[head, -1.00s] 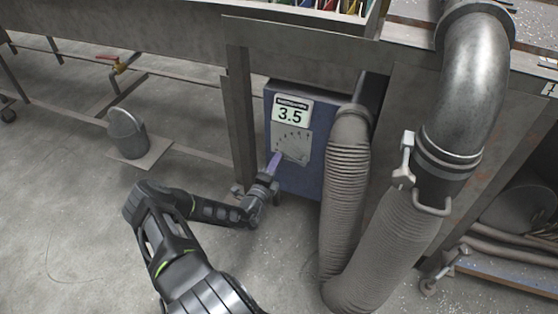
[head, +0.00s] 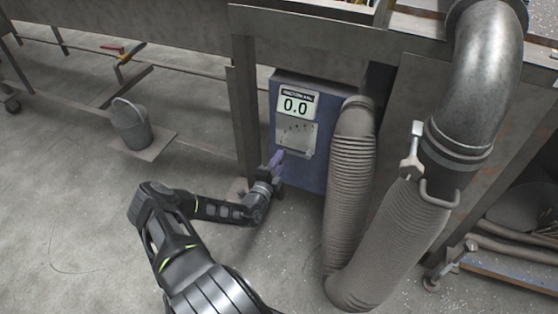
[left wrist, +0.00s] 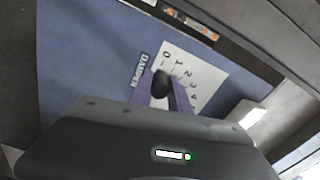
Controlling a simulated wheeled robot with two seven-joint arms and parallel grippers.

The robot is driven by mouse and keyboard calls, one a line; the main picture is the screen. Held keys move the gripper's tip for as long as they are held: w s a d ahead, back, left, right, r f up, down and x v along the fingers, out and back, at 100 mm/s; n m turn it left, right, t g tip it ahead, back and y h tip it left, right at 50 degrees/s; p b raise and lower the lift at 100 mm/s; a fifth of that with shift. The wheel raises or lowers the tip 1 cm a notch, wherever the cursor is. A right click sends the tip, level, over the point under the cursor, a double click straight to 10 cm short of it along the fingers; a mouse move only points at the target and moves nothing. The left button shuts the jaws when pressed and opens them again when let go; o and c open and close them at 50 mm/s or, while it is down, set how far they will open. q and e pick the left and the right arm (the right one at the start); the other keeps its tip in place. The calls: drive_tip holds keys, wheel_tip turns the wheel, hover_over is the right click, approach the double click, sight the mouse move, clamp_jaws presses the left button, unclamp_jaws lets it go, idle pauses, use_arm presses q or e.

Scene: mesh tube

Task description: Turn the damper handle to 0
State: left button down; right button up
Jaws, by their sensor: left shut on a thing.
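The blue damper box (head: 312,178) stands under the bench in the head view. Its display (head: 296,104) reads 0.0. Below the display is a pale dial plate (head: 297,136) with a numbered scale. In the left wrist view the dial plate (left wrist: 193,75) shows 0 to 4 beside the word DAMPER. The dark damper handle (left wrist: 160,84) sits between the purple fingers of my left gripper (left wrist: 162,92), which is shut on it, near the 0 end. My left gripper (head: 277,158) reaches the box's lower left in the head view. My right gripper is out of view.
A ribbed grey hose (head: 348,200) runs down close to the right of the box. A metal bench leg (head: 243,110) stands just left of it. The floor in front is clear.

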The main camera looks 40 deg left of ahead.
use_arm(q)
drive_tip(key=c, duration=1.2)
unclamp_jaws()
drive_tip(key=shift+c, duration=0.2)
drive_tip(key=shift+s, duration=0.15)
drive_tip(key=p+v, duration=0.2)
drive_tip(key=v, duration=0.5)
drive_tip(key=shift+s, duration=0.25)
drive_tip(key=shift+d+f, duration=0.1)
